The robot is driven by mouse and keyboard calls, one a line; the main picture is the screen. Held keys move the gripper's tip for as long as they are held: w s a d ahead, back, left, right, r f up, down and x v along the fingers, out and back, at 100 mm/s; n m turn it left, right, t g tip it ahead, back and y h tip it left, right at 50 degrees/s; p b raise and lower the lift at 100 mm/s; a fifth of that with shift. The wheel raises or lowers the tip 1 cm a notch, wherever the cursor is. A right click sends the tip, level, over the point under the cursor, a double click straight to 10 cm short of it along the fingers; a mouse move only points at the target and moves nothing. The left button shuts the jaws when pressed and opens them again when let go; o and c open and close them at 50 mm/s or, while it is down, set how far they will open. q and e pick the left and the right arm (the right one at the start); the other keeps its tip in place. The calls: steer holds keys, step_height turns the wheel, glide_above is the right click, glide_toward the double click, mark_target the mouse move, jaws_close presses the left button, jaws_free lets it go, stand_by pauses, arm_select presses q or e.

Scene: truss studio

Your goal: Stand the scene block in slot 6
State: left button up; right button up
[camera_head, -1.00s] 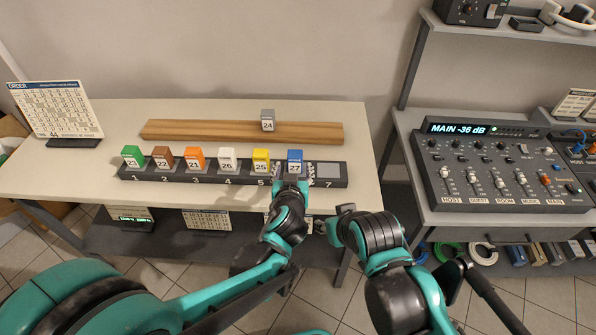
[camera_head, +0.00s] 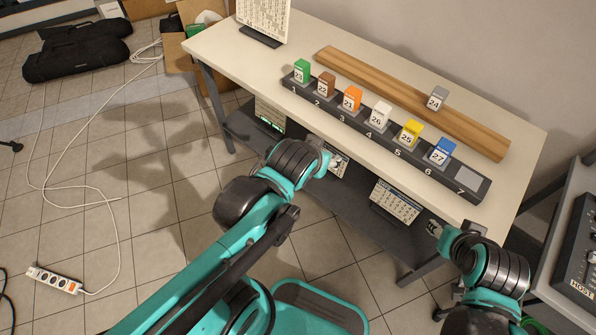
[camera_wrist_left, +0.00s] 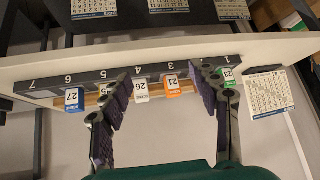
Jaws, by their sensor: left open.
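The numbered scene blocks stand upright in a row on the dark slot rail (camera_head: 468,196). The blue block 27 (camera_head: 440,152) stands at slot 6, beside the yellow block 25 (camera_head: 410,134) at slot 5. The blue block also shows at the left of the left wrist view (camera_wrist_left: 73,99). Slot 7 is empty, and the grey block 24 (camera_head: 436,97) is on the wooden ledge behind.
Green (camera_head: 302,70), brown (camera_head: 325,84), orange (camera_head: 351,98) and white (camera_head: 380,114) blocks fill slots 1 to 4. An order board (camera_head: 264,20) stands at the table's left end. The mixer desk (camera_head: 580,245) is at the right. Cards stand on the lower shelf.

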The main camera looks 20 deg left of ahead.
arm_select(q)
steer(key=s+a+f+g, duration=0.1)
steer(key=s+a, duration=0.1)
steer(key=s, duration=0.4)
steer(key=shift+s+a+f, duration=0.15)
steer(key=shift+s+a, duration=0.1)
steer(key=shift+a, duration=0.15)
